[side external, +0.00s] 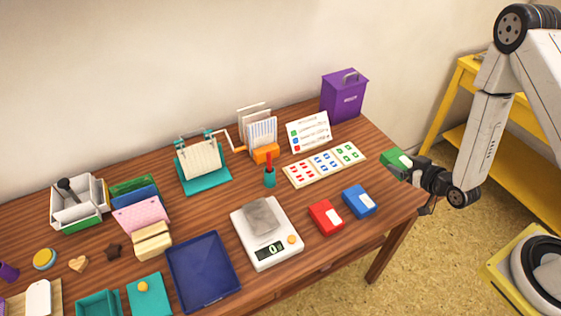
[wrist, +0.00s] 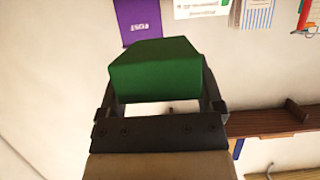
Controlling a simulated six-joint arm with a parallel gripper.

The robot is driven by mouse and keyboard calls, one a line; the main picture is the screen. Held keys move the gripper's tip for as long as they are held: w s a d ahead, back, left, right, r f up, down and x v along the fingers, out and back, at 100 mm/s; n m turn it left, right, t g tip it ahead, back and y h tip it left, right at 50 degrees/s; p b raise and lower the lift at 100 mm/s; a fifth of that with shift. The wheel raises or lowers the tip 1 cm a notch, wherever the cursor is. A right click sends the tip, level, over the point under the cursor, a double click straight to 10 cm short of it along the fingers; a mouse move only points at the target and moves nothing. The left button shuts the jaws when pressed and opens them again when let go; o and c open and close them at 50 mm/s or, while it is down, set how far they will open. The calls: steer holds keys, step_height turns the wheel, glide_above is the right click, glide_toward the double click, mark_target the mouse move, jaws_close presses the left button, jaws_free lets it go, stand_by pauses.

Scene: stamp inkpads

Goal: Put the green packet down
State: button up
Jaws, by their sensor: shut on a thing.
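The green packet (side external: 396,158) is in the jaws of my gripper (side external: 408,166), near the table's right edge in the side view. It looks held above the table, but its exact height is hard to tell. In the wrist view the green packet (wrist: 155,72) fills the space between the fingers of my gripper (wrist: 160,92). A red packet (side external: 326,217) and a blue packet (side external: 359,200) lie side by side on the table, to the lower left of my gripper. A mat with red, blue and green marked panels (side external: 324,164) lies left of the green packet.
A purple bin (side external: 344,95) and a colour-key sign (side external: 309,131) stand behind the mat. A white scale (side external: 282,249) reading 0 bears a grey block (side external: 262,217). A blue tray (side external: 204,270) lies further left. Bare wood (side external: 385,182) shows near the right edge.

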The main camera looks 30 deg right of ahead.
steer(key=shift+w+r, duration=0.1)
stand_by(0.3)
steer(key=shift+w+a+r, duration=0.1)
steer(key=shift+w+r, duration=0.3)
steer(key=shift+w, duration=0.1)
steer(key=w+a+r, duration=0.4)
steer(key=r, duration=0.3)
steer(key=w+a+r, duration=0.3)
steer(key=w+r, duration=0.2)
steer(key=r, duration=0.3)
steer(key=shift+a, duration=0.4)
